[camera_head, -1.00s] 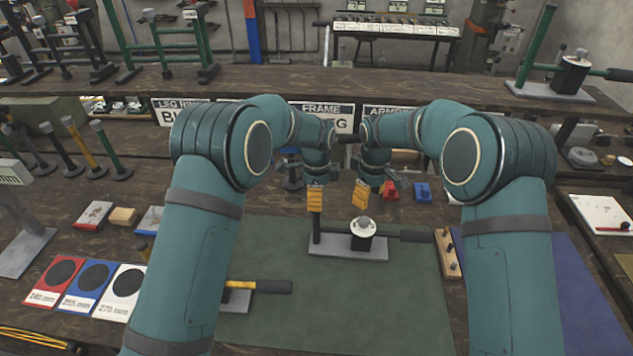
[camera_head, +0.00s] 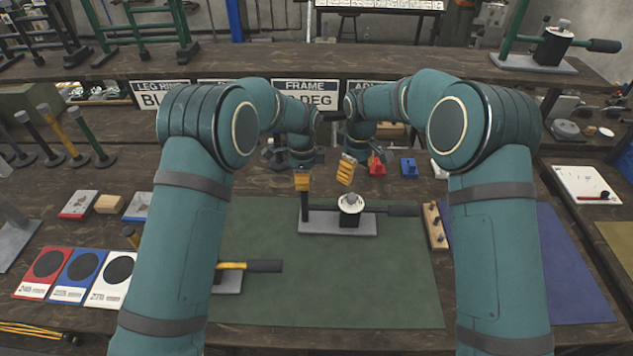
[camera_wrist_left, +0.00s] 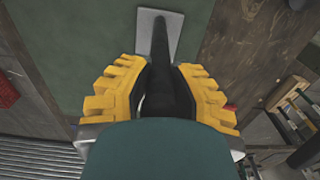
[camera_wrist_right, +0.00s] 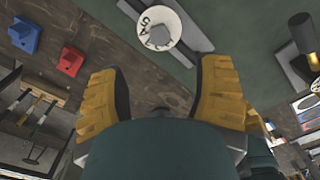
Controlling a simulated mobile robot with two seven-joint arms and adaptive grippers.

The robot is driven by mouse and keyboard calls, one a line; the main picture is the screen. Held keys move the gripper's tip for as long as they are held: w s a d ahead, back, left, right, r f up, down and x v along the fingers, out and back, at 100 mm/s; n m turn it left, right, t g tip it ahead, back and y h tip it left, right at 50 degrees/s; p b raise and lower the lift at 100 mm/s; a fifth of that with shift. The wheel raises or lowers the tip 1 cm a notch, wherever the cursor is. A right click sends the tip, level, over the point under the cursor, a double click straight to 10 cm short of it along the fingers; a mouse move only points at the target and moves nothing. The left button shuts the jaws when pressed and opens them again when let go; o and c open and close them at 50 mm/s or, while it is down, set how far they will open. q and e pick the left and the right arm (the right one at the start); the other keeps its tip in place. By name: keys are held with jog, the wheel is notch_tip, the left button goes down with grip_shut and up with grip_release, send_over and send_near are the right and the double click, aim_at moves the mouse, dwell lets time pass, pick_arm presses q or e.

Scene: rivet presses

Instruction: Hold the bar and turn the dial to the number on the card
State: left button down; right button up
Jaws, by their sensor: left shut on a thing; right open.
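The bar is a black upright post (camera_head: 305,217) on a grey base plate on the green mat. My left gripper (camera_head: 302,184) is shut on its upper part; the left wrist view shows the post (camera_wrist_left: 166,42) running down from between the yellow fingers. The dial (camera_head: 350,203) is a pale round disc with a knob on a black block on the same plate. My right gripper (camera_head: 346,175) is open and empty just above the dial. The right wrist view shows the dial (camera_wrist_right: 153,27) beyond the fingers, its marks unreadable. A "FRAME" card (camera_head: 311,96) ends in "DEG", its number partly covered by my arm.
A black handle (camera_head: 404,210) sticks out right from the dial block. A wooden strip with pegs (camera_head: 435,226) stands right of it. Red and blue blocks (camera_head: 409,167) sit behind.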

aim_at(352, 196)
jog(key=shift+m, duration=0.7)
notch_tip(352, 196, down, 10)
jog(key=shift+f, duration=0.1)
jog(key=shift+c, duration=0.2)
grip_shut()
